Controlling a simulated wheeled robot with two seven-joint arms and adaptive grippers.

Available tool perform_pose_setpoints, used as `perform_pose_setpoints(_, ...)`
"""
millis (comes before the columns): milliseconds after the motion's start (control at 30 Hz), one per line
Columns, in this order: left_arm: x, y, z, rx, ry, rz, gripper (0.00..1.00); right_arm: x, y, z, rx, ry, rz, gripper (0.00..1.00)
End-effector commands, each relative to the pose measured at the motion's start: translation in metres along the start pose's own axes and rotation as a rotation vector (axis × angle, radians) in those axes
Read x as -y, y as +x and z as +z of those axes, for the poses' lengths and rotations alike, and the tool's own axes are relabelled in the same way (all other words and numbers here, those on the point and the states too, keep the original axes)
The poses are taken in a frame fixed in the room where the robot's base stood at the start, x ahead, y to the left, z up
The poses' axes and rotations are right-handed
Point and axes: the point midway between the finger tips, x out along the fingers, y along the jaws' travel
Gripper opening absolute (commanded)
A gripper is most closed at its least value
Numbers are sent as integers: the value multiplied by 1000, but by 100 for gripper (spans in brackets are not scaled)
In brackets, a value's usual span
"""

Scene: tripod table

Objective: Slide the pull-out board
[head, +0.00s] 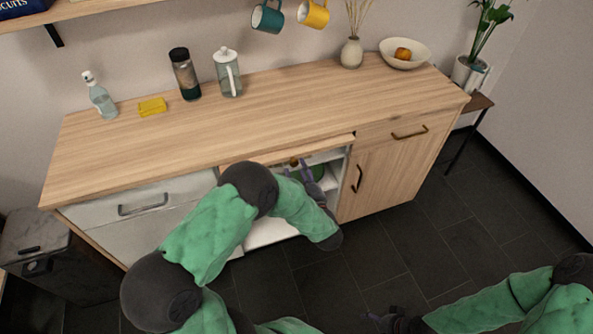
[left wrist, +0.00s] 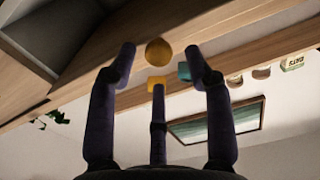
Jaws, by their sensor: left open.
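The pull-out board (head: 318,145) is a wooden slab under the counter's front edge, above an open compartment. Its front juts out slightly past the counter. A small brass knob (head: 294,162) sits at its front; in the left wrist view the round knob (left wrist: 158,51) shows between my fingertips. My left gripper (head: 310,181) is just below and in front of the knob, partly hidden by my arm. Its fingers (left wrist: 160,62) are spread open, with no clear contact on the knob. My right gripper (head: 385,322) is low at the bottom edge, too dark to read.
The open compartment (head: 330,170) holds something green. A white drawer (head: 130,200) is left, a wooden door (head: 375,180) right. A bottle (head: 100,97), tumbler (head: 185,75), jug (head: 228,75) and bowl (head: 404,52) stand on the counter (head: 280,110). The floor in front is clear.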

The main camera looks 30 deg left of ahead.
Motion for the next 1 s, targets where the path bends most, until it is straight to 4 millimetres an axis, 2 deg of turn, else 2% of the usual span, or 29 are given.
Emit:
perform_pose_setpoints(200,0,18,0,0,0,0,51,-2,7,0,0,0,0,88)
perform_pose_setpoints(500,0,20,-1,0,0,1,51,-2,6,0,0,0,0,88)
perform_pose_setpoints(533,0,20,-1,0,0,1,49,-2,6,0,0,0,0,88)
perform_pose_setpoints(700,0,20,-1,0,0,0,1,-2,6,0,0,0,0,88)
perform_pose_setpoints(867,0,20,-1,-1,-1,-1,0,-2,6,0,0,0,0,88)
perform_pose_setpoints(1000,14,25,-3,-3,-1,-6,0,-1,2,0,0,0,0,88)
